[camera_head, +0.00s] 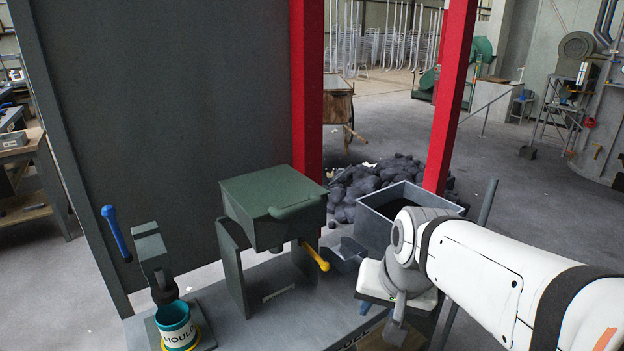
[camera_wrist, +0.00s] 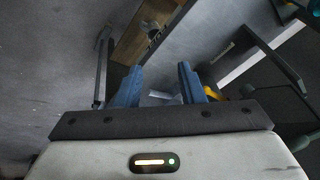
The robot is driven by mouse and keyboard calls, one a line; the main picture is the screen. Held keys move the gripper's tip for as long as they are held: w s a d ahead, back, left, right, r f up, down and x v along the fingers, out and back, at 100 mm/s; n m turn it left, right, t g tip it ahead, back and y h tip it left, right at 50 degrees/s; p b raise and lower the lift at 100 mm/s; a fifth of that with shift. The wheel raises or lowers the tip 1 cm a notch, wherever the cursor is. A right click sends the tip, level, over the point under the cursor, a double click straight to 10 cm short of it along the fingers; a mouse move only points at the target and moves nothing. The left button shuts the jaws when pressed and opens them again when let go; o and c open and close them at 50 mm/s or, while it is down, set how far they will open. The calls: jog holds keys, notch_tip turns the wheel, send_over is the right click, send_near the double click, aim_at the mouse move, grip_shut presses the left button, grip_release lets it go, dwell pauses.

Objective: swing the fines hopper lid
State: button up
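The fines hopper appears to be the green box (camera_head: 262,225) on a stand in the head view. Its flat green lid (camera_head: 265,188) lies shut on top, with a rounded bar along the front right edge. A yellow lever (camera_head: 316,256) sticks out below the box; a bit of yellow (camera_wrist: 213,91) also shows beside the right finger in the wrist view. My gripper (camera_wrist: 160,72) has its two blue fingers apart with nothing clearly held between them. In the head view it is low, right of the hopper and apart from it, mostly hidden by my wrist.
A grey open bin (camera_head: 408,203) stands behind my arm, with a dark rubble heap (camera_head: 375,182) beyond. Red posts (camera_head: 307,90) and a dark panel (camera_head: 165,120) rise behind the bench. A teal pot (camera_head: 177,325) and a blue-handled lever (camera_head: 115,230) are at left.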

aim_at(303, 205)
jog(key=w+a+r+m+t+y+p, duration=0.35)
jog(key=w+a+r+m, duration=0.55)
jog(key=w+r, duration=0.6)
jog(key=shift+n+g, duration=0.35)
jog(key=shift+n, duration=0.05)
jog(key=b+x, duration=0.1)
jog(key=x, duration=0.3)
jog(key=b+x, duration=0.2)
jog(key=x, duration=0.3)
jog(key=shift+a, duration=0.25)
jog(key=shift+w, duration=0.1)
jog(key=shift+c, duration=0.3)
jog(key=shift+r, duration=0.1)
grip_shut()
jog(key=r+p, duration=0.1)
jog(key=r, duration=0.1)
jog(key=r+p, duration=0.1)
jog(key=p, duration=0.1)
jog(key=r+p, duration=0.2)
jog(key=shift+w+a+r, duration=0.25)
jog(key=shift+w+r, duration=0.1)
jog(key=shift+r, duration=0.15)
